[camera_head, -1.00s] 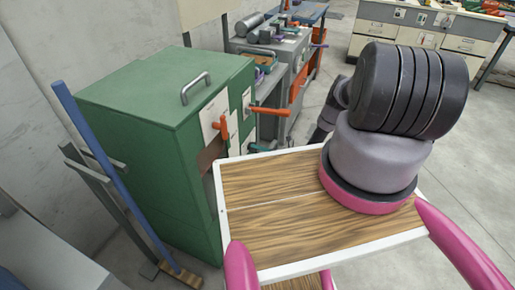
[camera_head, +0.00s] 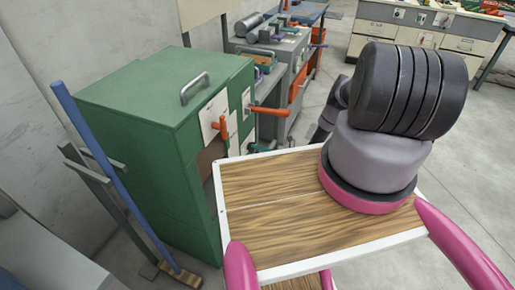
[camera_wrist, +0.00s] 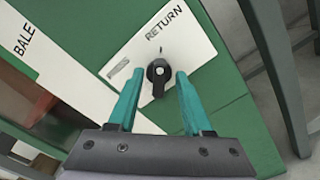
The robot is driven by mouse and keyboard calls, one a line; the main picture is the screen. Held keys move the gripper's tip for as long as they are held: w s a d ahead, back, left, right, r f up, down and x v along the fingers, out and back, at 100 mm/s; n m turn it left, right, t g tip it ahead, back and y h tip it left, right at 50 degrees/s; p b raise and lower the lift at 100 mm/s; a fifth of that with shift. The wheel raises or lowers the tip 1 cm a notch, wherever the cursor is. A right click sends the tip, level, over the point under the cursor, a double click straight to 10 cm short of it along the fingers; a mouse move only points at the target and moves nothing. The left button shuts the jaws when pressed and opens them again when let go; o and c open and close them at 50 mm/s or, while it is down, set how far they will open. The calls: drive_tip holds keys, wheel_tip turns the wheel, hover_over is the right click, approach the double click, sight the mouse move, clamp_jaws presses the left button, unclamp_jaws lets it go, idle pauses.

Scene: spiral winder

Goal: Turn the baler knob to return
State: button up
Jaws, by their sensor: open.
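The baler (camera_head: 140,100) is a green cabinet on the left in the head view. In the wrist view, its black knob (camera_wrist: 158,74) sits on a white plate (camera_wrist: 190,38) marked RETURN, fixed to the green panel. My gripper (camera_wrist: 160,73) is open, with one teal finger on each side of the knob; I cannot tell whether either touches it. A small tick is on the plate above the knob. Which way the knob points is hard to tell. The knob is not clear in the head view, and my gripper is largely hidden there behind my arm.
A white BALE strip (camera_wrist: 48,68) lies left of the knob in the wrist view. Orange handles (camera_head: 270,110) stick out from the baler's front. A blue-handled broom (camera_head: 105,155) leans at its left. Benches with tools stand behind; open floor lies to the right.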

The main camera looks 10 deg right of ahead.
drive_tip(key=v, duration=1)
drive_tip(key=shift+d, duration=0.1)
drive_tip(key=shift+r, duration=0.1)
